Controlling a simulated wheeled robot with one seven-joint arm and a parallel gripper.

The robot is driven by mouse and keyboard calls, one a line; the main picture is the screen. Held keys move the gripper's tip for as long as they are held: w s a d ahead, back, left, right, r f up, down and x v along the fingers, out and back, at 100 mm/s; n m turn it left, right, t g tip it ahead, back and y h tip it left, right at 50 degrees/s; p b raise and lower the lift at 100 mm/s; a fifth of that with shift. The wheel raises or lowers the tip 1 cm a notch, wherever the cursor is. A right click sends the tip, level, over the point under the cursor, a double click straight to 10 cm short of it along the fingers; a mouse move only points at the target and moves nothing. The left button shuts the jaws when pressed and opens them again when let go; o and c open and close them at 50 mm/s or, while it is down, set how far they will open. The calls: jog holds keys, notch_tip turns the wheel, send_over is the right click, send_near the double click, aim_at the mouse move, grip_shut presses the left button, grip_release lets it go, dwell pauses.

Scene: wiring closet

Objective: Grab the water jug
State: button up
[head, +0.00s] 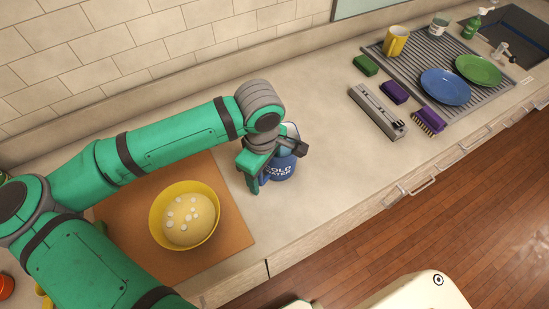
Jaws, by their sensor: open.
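The water jug (284,170) is blue with white lettering that reads as "cold water", and stands upright on the counter right of the cutting board. My gripper (272,165) is at the jug, with one green finger in front of its left side and a dark finger part by its upper right. The jaws are open. The wrist and fingers hide much of the jug's top and left side. I cannot tell whether a finger touches it.
A yellow bowl (184,239) with white pieces sits on the brown board (235,232) left of the jug. A grey box-like tool (377,112), purple sponge (394,92), brush (429,120) and dish rack (492,98) are to the right. Counter between is clear.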

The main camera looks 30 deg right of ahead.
jog(key=shift+f, duration=0.2)
jog(key=shift+a, duration=0.25)
jog(key=shift+s+d, duration=0.15)
jog(key=shift+d, duration=0.25)
grip_shut()
jog(key=shift+a, duration=0.1)
